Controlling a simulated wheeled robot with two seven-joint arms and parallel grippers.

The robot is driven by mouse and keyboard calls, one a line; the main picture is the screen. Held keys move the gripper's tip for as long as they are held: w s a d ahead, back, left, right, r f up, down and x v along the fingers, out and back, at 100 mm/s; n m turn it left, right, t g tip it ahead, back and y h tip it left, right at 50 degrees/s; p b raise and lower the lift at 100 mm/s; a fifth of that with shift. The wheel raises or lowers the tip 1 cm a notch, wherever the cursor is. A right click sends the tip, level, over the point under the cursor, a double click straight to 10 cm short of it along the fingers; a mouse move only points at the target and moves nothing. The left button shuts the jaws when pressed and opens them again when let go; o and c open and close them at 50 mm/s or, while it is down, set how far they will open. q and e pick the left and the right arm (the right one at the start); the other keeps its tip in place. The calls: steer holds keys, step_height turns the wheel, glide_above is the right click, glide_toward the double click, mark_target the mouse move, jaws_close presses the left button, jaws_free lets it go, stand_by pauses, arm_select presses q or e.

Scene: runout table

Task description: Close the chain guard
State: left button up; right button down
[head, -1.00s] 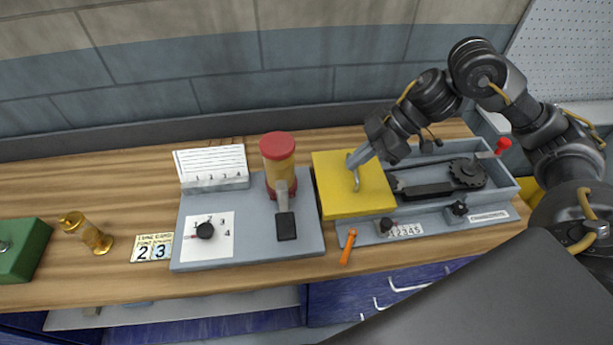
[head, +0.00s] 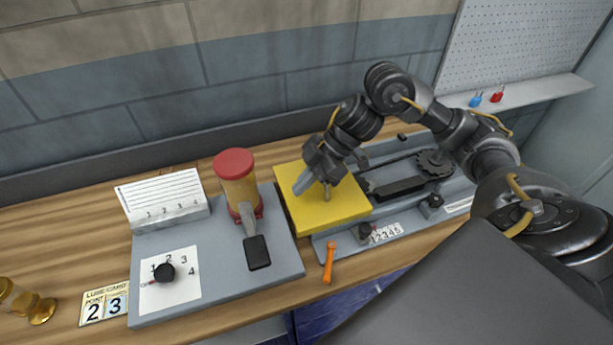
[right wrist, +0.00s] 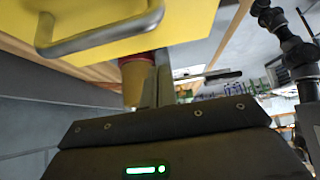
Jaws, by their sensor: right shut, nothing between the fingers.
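The chain guard is a flat yellow cover (head: 345,212) over the left part of a grey tray, with a metal handle (head: 327,190) on top. The black chain (head: 398,188) and toothed sprocket (head: 435,163) show uncovered to its right. My right gripper (head: 302,184) is shut and empty, its fingers just left of the handle over the guard; whether they touch it I cannot tell. In the right wrist view the yellow guard (right wrist: 190,22) and handle (right wrist: 100,40) fill the top, close to the gripper (right wrist: 157,85). My left gripper is not in view.
Left of the guard stands a grey board (head: 215,283) with a red-topped amber reservoir (head: 239,183) close to the guard's edge. An orange tool (head: 328,262) lies in front.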

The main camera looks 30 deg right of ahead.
mark_target(289, 206)
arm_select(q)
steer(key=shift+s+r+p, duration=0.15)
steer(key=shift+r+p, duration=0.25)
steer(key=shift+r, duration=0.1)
arm_select(e)
steer(key=shift+x, duration=3)
steer(key=shift+d, duration=0.2)
